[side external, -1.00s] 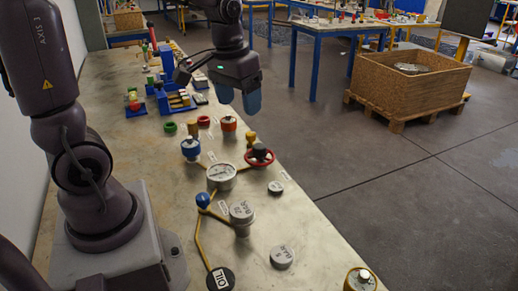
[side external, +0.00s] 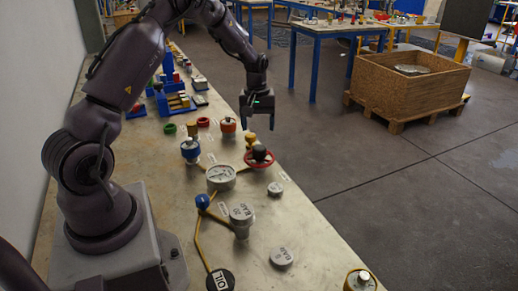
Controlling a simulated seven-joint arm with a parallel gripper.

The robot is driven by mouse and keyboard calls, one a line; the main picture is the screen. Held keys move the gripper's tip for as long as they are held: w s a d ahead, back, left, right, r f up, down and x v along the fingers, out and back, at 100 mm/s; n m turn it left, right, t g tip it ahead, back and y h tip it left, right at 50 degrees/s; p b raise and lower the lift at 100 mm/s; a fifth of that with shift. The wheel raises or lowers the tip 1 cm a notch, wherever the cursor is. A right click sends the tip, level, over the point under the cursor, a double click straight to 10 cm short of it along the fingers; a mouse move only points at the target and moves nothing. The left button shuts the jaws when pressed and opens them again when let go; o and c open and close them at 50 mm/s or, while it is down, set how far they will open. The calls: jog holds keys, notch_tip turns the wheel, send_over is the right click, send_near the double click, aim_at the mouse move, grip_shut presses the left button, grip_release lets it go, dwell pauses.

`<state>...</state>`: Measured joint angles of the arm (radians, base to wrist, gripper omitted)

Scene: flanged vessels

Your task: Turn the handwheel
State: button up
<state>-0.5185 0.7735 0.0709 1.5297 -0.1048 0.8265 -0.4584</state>
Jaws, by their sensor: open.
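A red handwheel (side external: 260,159) with a dark hub sits on the bench at its right side, beside the yellow piping. My gripper (side external: 258,126) is above and slightly behind the handwheel in the picture, pointing down. Its fingers are apart with nothing between them, and a gap shows between the fingertips and the wheel. The wheel's rim is in clear view, partly covered by its own hub.
A round gauge (side external: 221,177), a blue-collared vessel (side external: 190,149) and a grey capped vessel (side external: 241,217) stand near the wheel. Loose grey caps lie at right. Blue racks (side external: 178,101) stand farther back. The bench's right edge is close to the wheel.

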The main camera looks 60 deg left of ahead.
aim_at(259, 148)
notch_tip(259, 148, down, 9)
jog(key=shift+w+r, duration=0.1)
dwell(0.3)
